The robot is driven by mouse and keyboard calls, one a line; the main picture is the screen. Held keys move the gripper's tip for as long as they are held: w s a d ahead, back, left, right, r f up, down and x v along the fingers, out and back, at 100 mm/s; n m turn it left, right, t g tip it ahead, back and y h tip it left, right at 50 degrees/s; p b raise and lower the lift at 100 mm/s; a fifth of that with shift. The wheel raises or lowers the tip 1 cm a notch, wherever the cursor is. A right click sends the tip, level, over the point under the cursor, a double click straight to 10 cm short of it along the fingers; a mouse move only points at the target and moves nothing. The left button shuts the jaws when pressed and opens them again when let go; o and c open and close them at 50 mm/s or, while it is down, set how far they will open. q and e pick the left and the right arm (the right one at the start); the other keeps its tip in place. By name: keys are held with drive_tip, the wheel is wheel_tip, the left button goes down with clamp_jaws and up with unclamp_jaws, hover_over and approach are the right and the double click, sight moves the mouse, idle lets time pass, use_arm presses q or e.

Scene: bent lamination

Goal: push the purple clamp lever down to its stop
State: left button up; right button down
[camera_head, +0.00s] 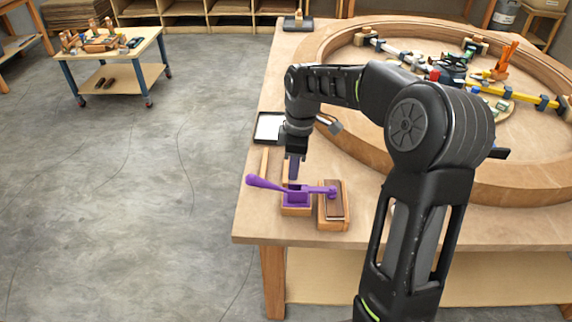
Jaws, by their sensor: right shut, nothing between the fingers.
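The purple clamp (297,196) stands on a small wooden block near the left front corner of the workbench. Its purple lever (265,183) sticks out to the left, tilted slightly up, with a rounded knob at its end. A purple arm of the clamp reaches right over a wooden block with a dark top (334,205). My right gripper (293,181) points down just above the clamp body, shut and empty. Its fingertips overlap the clamp in this view, so I cannot tell whether they touch it. My left gripper is not in view.
The workbench (270,225) carries a large curved wooden ring (520,190) with several tools inside. A white-topped tray (269,127) lies behind the clamp. A small wheeled table (110,65) stands at the far left. The floor left of the bench is clear.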

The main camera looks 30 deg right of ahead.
drive_tip(key=shift+w+d+f, duration=0.15)
drive_tip(key=shift+w+d, duration=0.3)
drive_tip(key=shift+d, duration=0.15)
drive_tip(key=shift+s+d+r+p, duration=0.25)
drive_tip(key=shift+s+r, duration=0.15)
drive_tip(key=shift+r, duration=0.1)
drive_tip(key=shift+s+d+r+p, duration=0.2)
drive_tip(key=shift+s+d+r, duration=0.05)
drive_tip(key=shift+s+r, duration=0.2)
drive_tip(key=shift+s+d, duration=0.1)
drive_tip(key=shift+d, duration=0.25)
drive_tip(key=shift+a+r, duration=0.15)
wheel_tip(320, 180, up, 8)
drive_tip(key=shift+s+d+b, duration=0.25)
drive_tip(key=shift+b, duration=0.05)
drive_tip(key=shift+f, duration=0.2)
